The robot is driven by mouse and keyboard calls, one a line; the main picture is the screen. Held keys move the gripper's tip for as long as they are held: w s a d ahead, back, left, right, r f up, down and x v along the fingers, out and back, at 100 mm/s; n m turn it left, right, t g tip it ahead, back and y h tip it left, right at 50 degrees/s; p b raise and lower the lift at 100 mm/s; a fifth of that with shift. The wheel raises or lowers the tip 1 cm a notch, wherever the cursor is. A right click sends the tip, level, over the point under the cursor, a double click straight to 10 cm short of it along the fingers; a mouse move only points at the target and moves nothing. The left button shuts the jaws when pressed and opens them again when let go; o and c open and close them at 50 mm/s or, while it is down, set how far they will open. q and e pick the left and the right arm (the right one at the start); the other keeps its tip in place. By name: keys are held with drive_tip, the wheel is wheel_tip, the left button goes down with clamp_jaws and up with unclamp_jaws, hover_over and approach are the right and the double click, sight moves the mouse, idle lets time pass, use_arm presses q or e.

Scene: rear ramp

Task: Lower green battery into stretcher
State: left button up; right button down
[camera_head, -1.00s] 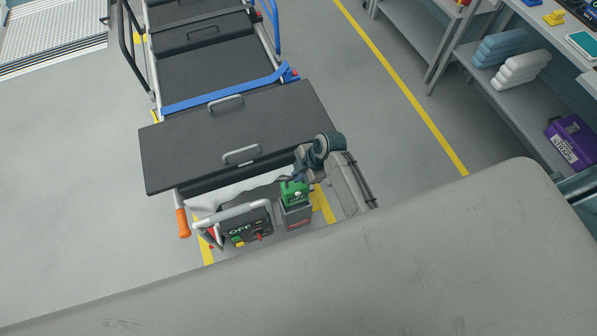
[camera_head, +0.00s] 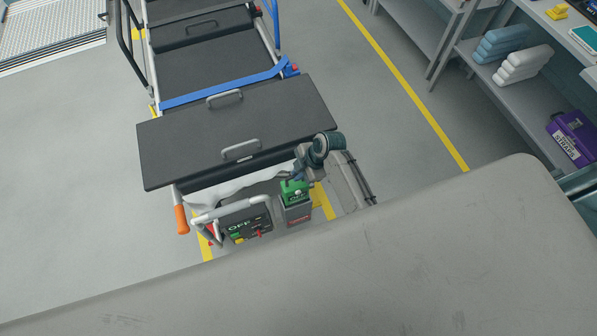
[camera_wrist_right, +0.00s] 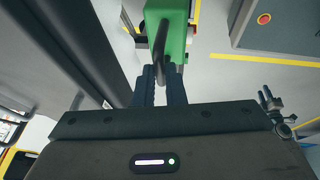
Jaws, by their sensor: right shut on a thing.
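The green battery (camera_head: 294,191) is at the near end of the stretcher (camera_head: 243,118), above or partly in a grey box-shaped holder (camera_head: 298,214); I cannot tell how deep it sits. My right gripper (camera_head: 293,176) reaches it from above. In the right wrist view the fingers (camera_wrist_right: 160,80) are shut on the battery's dark handle (camera_wrist_right: 161,42), with the green body (camera_wrist_right: 175,30) beyond. The stretcher's control panel (camera_head: 246,226), marked OFF with a red switch, is left of the holder. My left gripper is not in view.
An orange handle (camera_head: 182,220) sticks out at the stretcher's near left corner. Shelves at the right hold folded towels (camera_head: 522,66) and a purple box (camera_head: 573,139). A large grey surface (camera_head: 330,270) fills the foreground. The floor at left is clear.

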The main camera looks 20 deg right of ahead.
sight(299, 187)
drive_tip(key=shift+r+p, duration=0.1)
drive_tip(key=shift+p, duration=0.45)
idle(1.1)
drive_tip(key=shift+f+b, duration=3.6)
drive_tip(key=shift+f, duration=1.45)
drive_tip(key=c, duration=1.4)
unclamp_jaws()
drive_tip(key=b+v, duration=0.1)
drive_tip(key=v, duration=0.9)
drive_tip(key=shift+d+r, duration=0.15)
drive_tip(key=shift+r, duration=0.2)
drive_tip(key=shift+s, duration=0.1)
